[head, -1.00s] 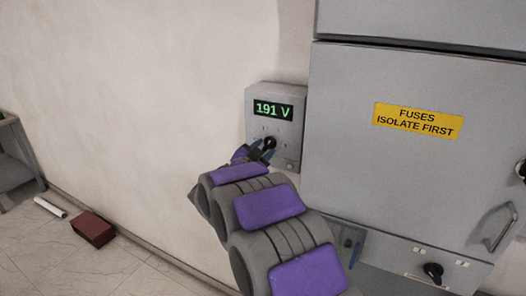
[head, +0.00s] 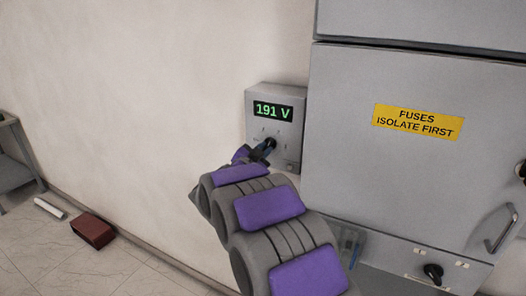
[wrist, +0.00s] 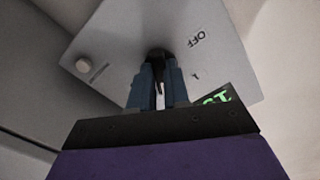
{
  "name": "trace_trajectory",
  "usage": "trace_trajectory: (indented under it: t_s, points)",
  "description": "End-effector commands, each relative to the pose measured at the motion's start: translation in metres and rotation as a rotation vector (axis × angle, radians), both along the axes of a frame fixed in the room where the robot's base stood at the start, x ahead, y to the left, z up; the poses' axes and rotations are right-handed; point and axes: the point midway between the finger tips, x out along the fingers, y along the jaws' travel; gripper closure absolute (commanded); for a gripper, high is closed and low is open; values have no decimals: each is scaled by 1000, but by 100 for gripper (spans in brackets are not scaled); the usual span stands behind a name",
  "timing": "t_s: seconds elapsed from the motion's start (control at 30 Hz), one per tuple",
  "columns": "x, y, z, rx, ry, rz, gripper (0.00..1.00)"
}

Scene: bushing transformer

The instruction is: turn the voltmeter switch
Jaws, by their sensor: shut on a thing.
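The voltmeter is a grey box (head: 255,103) on the wall, left of the grey cabinet. Its green display (head: 273,111) reads 191 V in the head view. Its black switch knob (head: 270,143) sits below the display, and the knob also shows in the wrist view (wrist: 158,55). My gripper (head: 263,149) has its two blue-grey fingers shut on the knob; they also show in the wrist view (wrist: 159,78). The fingers cover part of the knob, and its pointer direction is hard to tell. An OFF mark (wrist: 197,38) shows beside the knob in the wrist view.
The grey cabinet (head: 400,170) with a yellow fuse label (head: 417,121) stands close on the right. Another black knob (head: 433,273) and a handle (head: 500,228) are low on it. A dark red block (head: 93,230) and a white roll (head: 48,208) lie on the floor.

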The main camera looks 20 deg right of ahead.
Motion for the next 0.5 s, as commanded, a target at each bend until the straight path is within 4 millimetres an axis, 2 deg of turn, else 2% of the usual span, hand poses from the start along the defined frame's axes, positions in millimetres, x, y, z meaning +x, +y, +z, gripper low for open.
trace_trajectory:
  t_s: [0.27,0.5]
  points:
    - [1,2,-1,34,-43,4,100]
    - [1,2,-1,131,-168,3,100]
